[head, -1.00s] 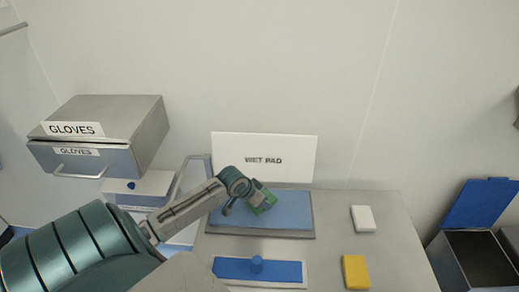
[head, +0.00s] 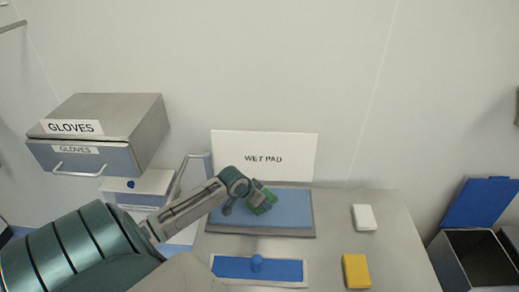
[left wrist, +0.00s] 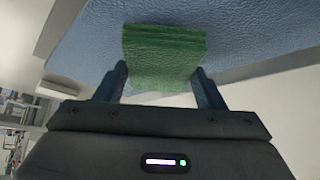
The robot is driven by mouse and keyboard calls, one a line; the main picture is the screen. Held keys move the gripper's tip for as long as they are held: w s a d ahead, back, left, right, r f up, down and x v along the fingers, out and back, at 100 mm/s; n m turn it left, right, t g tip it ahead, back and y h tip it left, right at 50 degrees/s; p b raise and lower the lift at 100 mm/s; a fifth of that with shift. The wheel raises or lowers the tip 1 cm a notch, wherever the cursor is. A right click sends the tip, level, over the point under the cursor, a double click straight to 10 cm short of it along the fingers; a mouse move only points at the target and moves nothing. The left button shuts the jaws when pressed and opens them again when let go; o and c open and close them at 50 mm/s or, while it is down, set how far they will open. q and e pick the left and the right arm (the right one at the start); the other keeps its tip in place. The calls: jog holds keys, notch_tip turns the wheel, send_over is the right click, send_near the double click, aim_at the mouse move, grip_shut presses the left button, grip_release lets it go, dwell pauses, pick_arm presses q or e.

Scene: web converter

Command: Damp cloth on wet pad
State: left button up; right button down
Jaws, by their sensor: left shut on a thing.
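The wet pad (head: 290,205) is a blue pad in a grey tray on the table, with a white "WET PAD" sign (head: 290,153) behind it. My left gripper (head: 257,197) is over the left-middle part of the pad. It is shut on a green folded cloth (head: 266,204). In the left wrist view the green cloth (left wrist: 163,60) sits between the two fingers, with the blue pad surface (left wrist: 250,35) right behind it. I cannot tell whether the cloth touches the pad. My right gripper is not in view.
A white block (head: 363,217) and a yellow block (head: 356,271) lie at the right. The gloves drawer (head: 80,158) is at the left. An open bin with a blue lid (head: 480,203) stands at far right.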

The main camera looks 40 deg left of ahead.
pick_arm(q)
jog(key=shift+f, duration=0.55)
dwell(0.4)
dwell(0.5)
jog(key=shift+r, duration=0.35)
notch_tip(320, 180, up, 6)
jog(key=p, duration=0.7)
jog(key=shift+r, duration=0.25)
jog(key=shift+f, duration=0.1)
